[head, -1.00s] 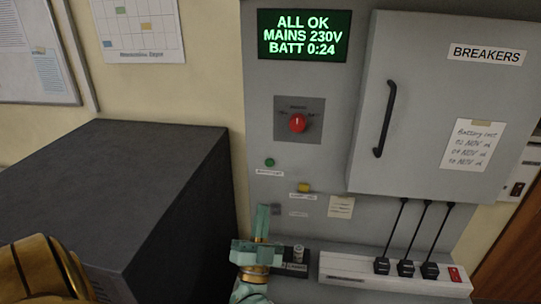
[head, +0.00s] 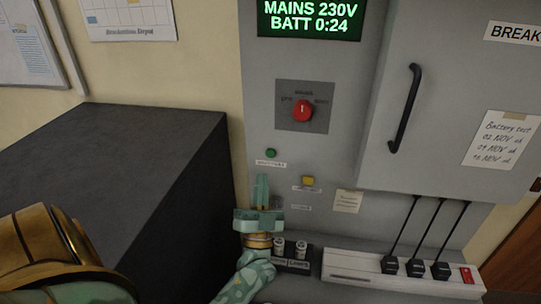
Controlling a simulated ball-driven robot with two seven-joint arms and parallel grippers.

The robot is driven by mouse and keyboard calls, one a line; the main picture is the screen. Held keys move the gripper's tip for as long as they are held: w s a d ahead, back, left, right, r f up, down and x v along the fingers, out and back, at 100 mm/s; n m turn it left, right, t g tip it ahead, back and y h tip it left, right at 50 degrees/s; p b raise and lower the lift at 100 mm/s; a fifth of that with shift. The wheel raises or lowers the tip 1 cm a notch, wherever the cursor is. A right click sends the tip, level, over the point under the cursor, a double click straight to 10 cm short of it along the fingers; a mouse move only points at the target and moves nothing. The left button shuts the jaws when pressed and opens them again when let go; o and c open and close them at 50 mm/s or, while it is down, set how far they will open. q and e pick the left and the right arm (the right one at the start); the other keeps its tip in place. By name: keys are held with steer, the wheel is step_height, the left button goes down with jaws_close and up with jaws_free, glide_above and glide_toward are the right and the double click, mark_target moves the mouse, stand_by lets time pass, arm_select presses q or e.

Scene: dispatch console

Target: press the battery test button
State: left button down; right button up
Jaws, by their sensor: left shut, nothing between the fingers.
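The grey panel (head: 260,110) carries a green round button (head: 271,153) with a small label below it. A small grey fitting (head: 278,201) is partly hidden behind my left gripper's fingers. The labels are too small to read, so I cannot tell which is the battery test button. My left gripper (head: 262,190) is shut and empty, fingers pointing up, below the green button and left of the yellow one. Contact with the panel cannot be told. My right gripper is not in view.
A red rotary knob (head: 302,110) sits above the buttons, under a lit display (head: 311,18). The breaker door's black handle (head: 405,108) is to the right. A power strip (head: 350,268) with several plugs lies below. A large dark box (head: 130,180) stands left.

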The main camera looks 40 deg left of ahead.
mark_target(271, 154)
arm_select(q)
steer(key=w+a, duration=0.1)
steer(key=w, duration=0.1)
steer(key=w+a+b, duration=0.1)
steer(key=w, duration=0.1)
steer(key=w+a+b, duration=0.1)
steer(key=w, duration=0.1)
steer(key=shift+a, duration=0.2)
stand_by(0.5)
stand_by(1.1)
steer(key=shift+w, duration=0.1)
steer(key=shift+w+a+b, duration=0.15)
steer(key=shift+w+b, duration=0.1)
steer(key=shift+b, duration=0.05)
steer(key=shift+w+a, duration=0.2)
steer(key=shift+w, duration=0.15)
stand_by(0.8)
steer(key=shift+s+r, duration=0.1)
steer(key=shift+s+d, duration=0.4)
steer(key=shift+s, duration=0.25)
